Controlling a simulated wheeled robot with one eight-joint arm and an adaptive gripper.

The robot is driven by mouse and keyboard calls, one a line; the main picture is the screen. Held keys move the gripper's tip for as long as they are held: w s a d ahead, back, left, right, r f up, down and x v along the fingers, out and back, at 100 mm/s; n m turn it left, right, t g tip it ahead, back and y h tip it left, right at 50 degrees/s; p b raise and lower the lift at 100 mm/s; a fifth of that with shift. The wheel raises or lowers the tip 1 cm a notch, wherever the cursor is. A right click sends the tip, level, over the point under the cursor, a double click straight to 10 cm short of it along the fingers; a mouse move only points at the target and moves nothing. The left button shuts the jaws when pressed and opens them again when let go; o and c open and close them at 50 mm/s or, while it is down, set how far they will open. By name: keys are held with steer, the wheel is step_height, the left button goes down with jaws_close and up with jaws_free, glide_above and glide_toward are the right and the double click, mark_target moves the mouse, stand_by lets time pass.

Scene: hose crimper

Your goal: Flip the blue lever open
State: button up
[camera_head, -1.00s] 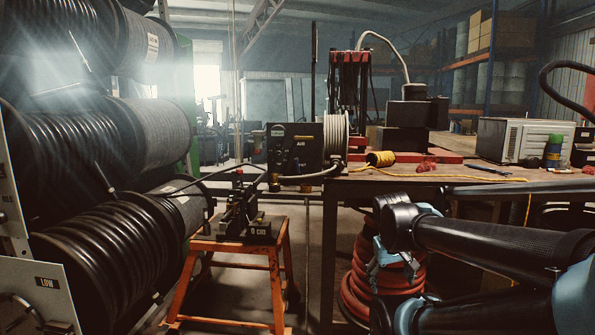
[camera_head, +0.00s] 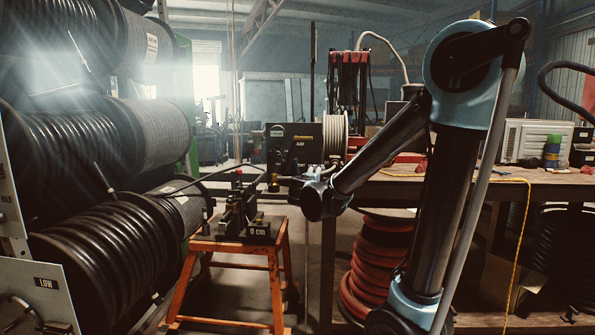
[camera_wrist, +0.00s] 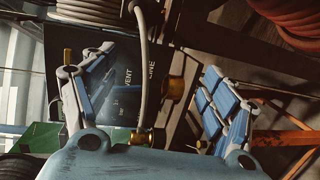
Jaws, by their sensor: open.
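The dark control box (camera_head: 290,148) stands at the left end of the workbench, with gauges and fittings on its front. In the wrist view its dark panel (camera_wrist: 125,75) with white lettering, including "VENT", fills the upper left. A brass fitting (camera_wrist: 173,88) and a pale hose (camera_wrist: 142,50) show between my fingers. My gripper (camera_wrist: 152,75) is open and appears empty. In the head view my gripper (camera_head: 314,174) is just right of the box's lower front.
A crimper (camera_head: 243,215) sits on an orange stool (camera_head: 235,247) below and left of the box. A hose reel (camera_head: 336,138) is right beside the box. Large black hose drums (camera_head: 110,240) fill the left side. A red hose coil (camera_head: 370,265) is under the bench (camera_head: 500,181).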

mark_target(297, 167)
steer(key=w+a+r+n+t+y, duration=0.2)
steer(key=a+n, duration=0.2)
steer(key=a, duration=0.5)
steer(key=w, duration=1.6)
steer(key=shift+w+d, duration=0.2)
steer(key=shift+w, duration=0.1)
steer(key=shift+s, duration=0.1)
steer(key=c, duration=1)
